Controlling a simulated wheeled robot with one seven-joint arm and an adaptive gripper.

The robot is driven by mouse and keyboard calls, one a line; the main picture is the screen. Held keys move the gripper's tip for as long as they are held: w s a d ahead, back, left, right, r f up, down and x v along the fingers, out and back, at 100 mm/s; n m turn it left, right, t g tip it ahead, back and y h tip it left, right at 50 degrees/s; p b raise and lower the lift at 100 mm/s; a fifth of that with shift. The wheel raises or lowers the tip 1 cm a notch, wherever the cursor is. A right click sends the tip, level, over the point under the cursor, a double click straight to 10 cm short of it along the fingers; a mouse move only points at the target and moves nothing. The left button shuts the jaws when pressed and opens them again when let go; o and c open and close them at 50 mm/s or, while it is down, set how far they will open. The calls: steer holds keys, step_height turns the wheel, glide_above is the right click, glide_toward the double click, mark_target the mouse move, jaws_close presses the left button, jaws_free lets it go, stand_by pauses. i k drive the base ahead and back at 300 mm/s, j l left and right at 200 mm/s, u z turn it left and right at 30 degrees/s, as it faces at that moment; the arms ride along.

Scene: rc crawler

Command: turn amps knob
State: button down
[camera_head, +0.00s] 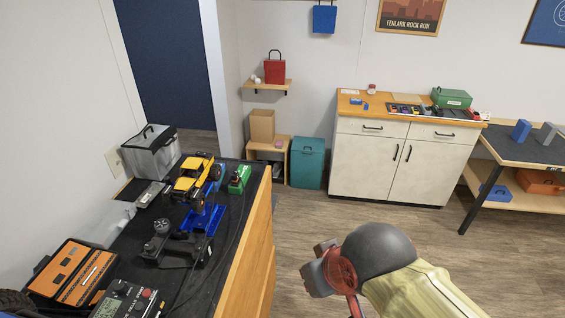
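The lettering is too small to tell which knob is for amps. My gripper (318,272) is over the floor, to the right of the bench and apart from the box. Its fingers are small and partly hidden by its own red and grey parts, so I cannot tell whether they are open or shut.
The wooden bench side (259,240) lies between my gripper and the box. Floor is free ahead.

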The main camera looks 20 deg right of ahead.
mark_target(119, 287)
steer(key=i+l+u, duration=0.25)
steer(key=i+l, duration=0.15)
steer(key=i+l+u, duration=0.2)
steer(key=l, duration=0.25)
steer(key=i, duration=0.1)
